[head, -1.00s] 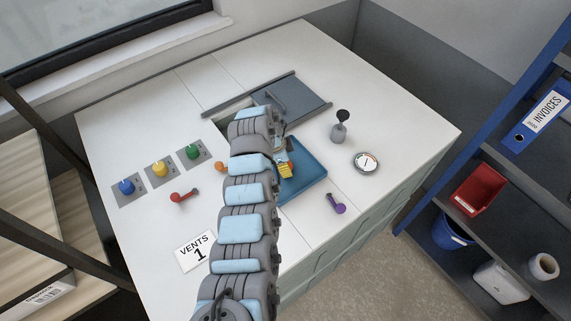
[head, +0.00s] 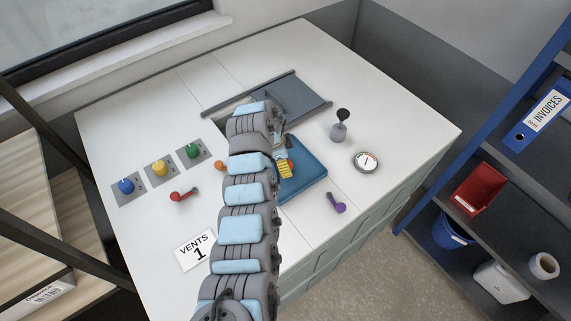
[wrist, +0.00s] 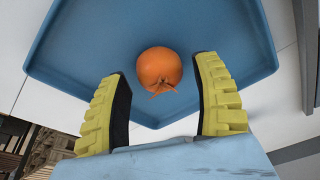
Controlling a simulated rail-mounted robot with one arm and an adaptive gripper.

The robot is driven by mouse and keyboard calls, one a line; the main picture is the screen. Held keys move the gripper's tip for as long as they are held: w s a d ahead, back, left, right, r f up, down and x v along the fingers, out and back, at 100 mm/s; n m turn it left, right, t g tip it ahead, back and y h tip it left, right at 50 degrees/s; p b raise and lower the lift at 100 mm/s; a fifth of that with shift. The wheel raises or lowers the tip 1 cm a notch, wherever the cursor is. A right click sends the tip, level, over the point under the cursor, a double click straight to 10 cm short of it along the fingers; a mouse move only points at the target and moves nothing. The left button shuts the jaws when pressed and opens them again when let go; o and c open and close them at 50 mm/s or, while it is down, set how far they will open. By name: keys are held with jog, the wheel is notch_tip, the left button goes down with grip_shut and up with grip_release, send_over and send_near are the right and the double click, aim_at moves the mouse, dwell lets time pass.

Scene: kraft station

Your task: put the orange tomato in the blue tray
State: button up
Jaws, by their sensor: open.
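In the head view, my gripper (head: 283,167) is over the left part of the blue tray (head: 308,180). A small orange patch beside its yellow finger there seems to be the tomato (head: 291,166). My arm hides the tray's left side.
Blue, yellow and green knobs (head: 160,168) and a red handle (head: 183,195) are left of my arm. A purple handle (head: 336,203), a round gauge (head: 366,161) and a black-topped lever (head: 340,127) are right of it. A grey sliding panel (head: 292,99) lies behind the tray.

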jog(key=b+v, duration=0.1)
jog(key=v, duration=0.9)
jog(key=shift+r, duration=0.35)
jog(key=shift+a, duration=0.1)
